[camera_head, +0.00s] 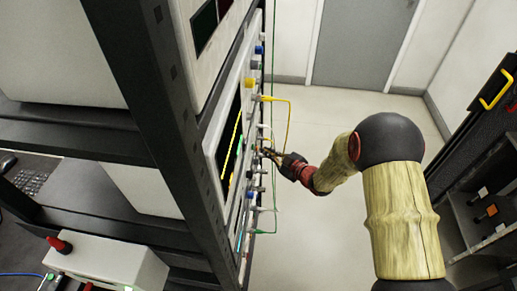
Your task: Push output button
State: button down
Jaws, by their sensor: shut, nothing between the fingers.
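The instrument panel (214,148) is seen at a steep angle on the rack, with a dark screen showing yellow and green traces and a column of knobs and plugs along its right edge. My gripper (264,152) is shut and empty, with its tips at the middle of that column. I cannot tell whether the tips touch the panel. The output button cannot be told apart from the other controls at this angle, and the gripper hides part of the column.
Yellow (289,112) and green cables loop out from the panel near my gripper. A black rack post (140,85) stands at left. A white box with a red knob (60,244) sits lower left. A dark cabinet (490,150) stands at right. The floor between is clear.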

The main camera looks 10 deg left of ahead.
jog(key=shift+a, duration=0.45)
dwell(0.3)
jog(key=shift+d, duration=0.5)
jog(key=d, duration=0.6)
jog(key=shift+s, duration=0.15)
dwell(0.3)
dwell(0.4)
